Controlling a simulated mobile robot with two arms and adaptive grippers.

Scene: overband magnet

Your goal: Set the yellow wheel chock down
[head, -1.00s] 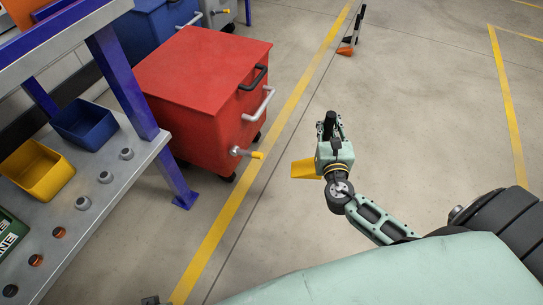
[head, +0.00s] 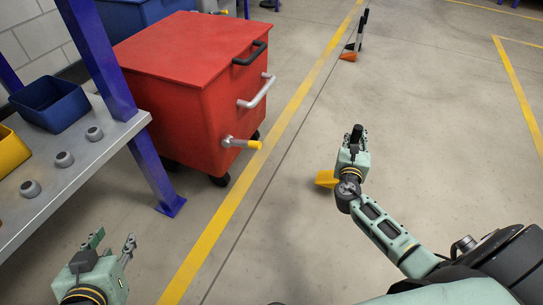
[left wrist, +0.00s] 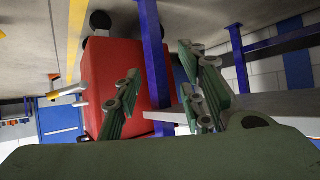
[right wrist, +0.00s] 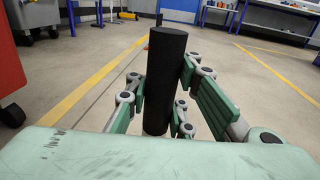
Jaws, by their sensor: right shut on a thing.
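The yellow wheel chock (head: 326,179) shows in the head view just left of my right gripper (head: 355,146), partly hidden behind it. My right gripper is shut on a black upright bar (right wrist: 164,75), which stands between the fingers in the right wrist view and looks like the chock's handle. The yellow part is not visible in that view. I cannot tell whether the chock touches the floor. My left gripper (head: 112,247) is at the lower left of the head view, its fingers apart and empty. Its spread fingers also show in the left wrist view (left wrist: 160,100).
A red wheeled cabinet (head: 190,70) stands left of a yellow floor line (head: 225,210). A metal bench (head: 75,180) with blue (head: 52,108) and yellow bins is at the left. The floor (head: 430,130) around the right gripper is clear.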

